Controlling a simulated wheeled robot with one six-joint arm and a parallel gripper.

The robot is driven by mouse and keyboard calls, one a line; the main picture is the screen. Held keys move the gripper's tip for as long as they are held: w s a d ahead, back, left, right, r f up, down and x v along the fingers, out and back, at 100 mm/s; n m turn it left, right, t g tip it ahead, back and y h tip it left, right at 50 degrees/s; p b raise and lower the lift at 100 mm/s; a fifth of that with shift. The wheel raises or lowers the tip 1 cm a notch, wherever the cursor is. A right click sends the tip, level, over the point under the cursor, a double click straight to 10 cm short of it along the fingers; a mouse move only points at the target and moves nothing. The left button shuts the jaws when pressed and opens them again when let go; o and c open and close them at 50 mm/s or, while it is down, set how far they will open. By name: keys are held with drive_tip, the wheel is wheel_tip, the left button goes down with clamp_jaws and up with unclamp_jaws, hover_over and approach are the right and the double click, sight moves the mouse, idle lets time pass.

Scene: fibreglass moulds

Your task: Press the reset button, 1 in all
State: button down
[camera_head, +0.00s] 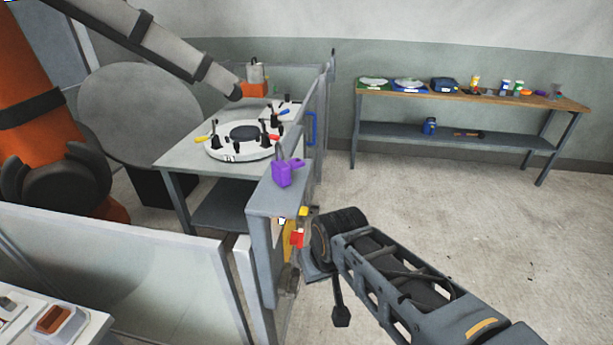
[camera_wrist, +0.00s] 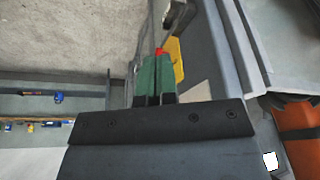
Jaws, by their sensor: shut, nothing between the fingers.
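A grey post (camera_head: 263,225) stands at the end of the fence. Its side facing my arm carries a yellow plate (camera_head: 289,243) and small red (camera_head: 297,239) and yellow (camera_head: 303,211) parts. I cannot tell which part is the reset button. In the wrist view my gripper (camera_wrist: 156,58) has its green fingers closed together with nothing between them. A red part (camera_wrist: 159,51) shows just beyond the fingertips, beside the yellow plate (camera_wrist: 178,60). I cannot tell whether the fingertips touch it. In the head view my wrist hides the fingertips and the lower part of the post's side.
A purple object (camera_head: 287,172) sits on top of the post. Behind the fence a table (camera_head: 185,157) holds a round white mould (camera_head: 240,143); an orange robot arm (camera_head: 38,135) stands left. A workbench (camera_head: 470,97) lines the back wall. The floor on the right is clear.

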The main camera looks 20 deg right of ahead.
drive_tip(key=w+d+r+n+t+h+p, duration=0.1)
drive_tip(key=w+d+r+t+p, duration=0.15)
drive_tip(key=w+d, duration=0.6)
drive_tip(key=w+d+r+n+t+h+p, duration=0.2)
drive_tip(key=w+d+t+p, duration=0.25)
drive_tip(key=w, duration=0.65)
drive_tip(key=w+d+f+n+t+y+p, duration=0.3)
drive_tip(key=w+d+f+n+y, duration=0.1)
drive_tip(key=w+f+n+y, duration=0.1)
drive_tip(key=shift+w+d+n+y+p, duration=0.3)
drive_tip(key=shift+w+n+y, duration=0.2)
drive_tip(key=shift+w+y, duration=0.6)
drive_tip(key=shift+w+a, duration=0.1)
drive_tip(key=shift+a, duration=0.05)
drive_tip(key=w+a+b, duration=0.2)
drive_tip(key=w+a, duration=0.2)
drive_tip(key=a, duration=0.3)
drive_tip(key=shift+a, duration=0.25)
drive_tip(key=shift+w+a, duration=0.1)
drive_tip(key=shift+w, duration=0.05)
